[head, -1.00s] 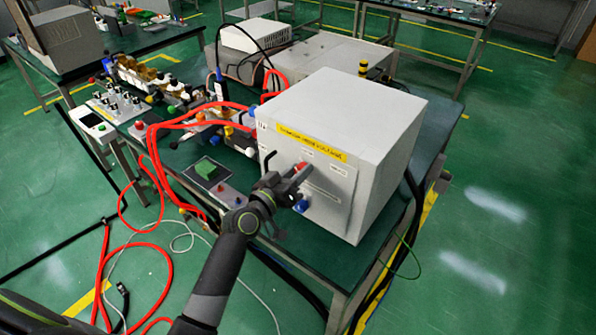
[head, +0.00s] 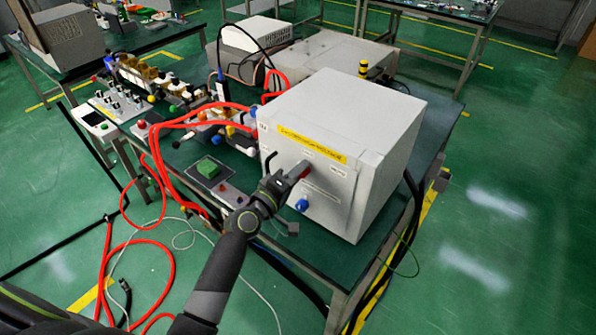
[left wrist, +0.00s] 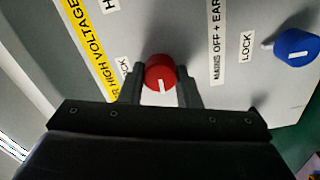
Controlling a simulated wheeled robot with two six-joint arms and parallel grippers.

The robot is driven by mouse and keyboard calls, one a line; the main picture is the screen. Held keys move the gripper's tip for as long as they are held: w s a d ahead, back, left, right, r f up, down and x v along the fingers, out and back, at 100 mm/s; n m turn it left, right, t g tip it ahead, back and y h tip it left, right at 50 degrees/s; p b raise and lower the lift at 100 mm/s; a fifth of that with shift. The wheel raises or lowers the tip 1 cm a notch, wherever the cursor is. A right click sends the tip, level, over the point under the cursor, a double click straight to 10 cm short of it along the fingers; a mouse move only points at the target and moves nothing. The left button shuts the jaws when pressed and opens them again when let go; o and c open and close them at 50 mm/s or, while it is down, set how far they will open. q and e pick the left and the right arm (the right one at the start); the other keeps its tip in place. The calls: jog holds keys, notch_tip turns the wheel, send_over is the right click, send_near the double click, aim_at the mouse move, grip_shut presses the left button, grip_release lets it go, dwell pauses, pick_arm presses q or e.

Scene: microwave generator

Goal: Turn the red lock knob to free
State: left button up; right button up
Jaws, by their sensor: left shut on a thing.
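The red lock knob (left wrist: 160,73) is on the front panel of a white cabinet (head: 355,115). In the left wrist view its round face and white pointer mark show between my two fingers. My left gripper (left wrist: 161,90) is shut on the knob, one finger on each side. In the head view the left gripper (head: 294,174) reaches the panel and mostly hides the knob. A blue knob (left wrist: 294,45) with a white mark sits beside a LOCK label; it also shows low on the panel in the head view (head: 302,205). My right gripper is not in view.
The cabinet stands on a dark green table. A black door handle (head: 270,160) is just left of my gripper. Red hoses (head: 190,122) run to the cabinet's left side. Floor at right is clear.

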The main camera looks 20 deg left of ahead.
pick_arm(q)
jog(key=shift+f+n, duration=0.1)
jog(key=shift+n, duration=0.3)
jog(key=o, duration=1)
jog(key=shift+b+v, duration=1.8)
jog(key=shift+v, duration=6.95)
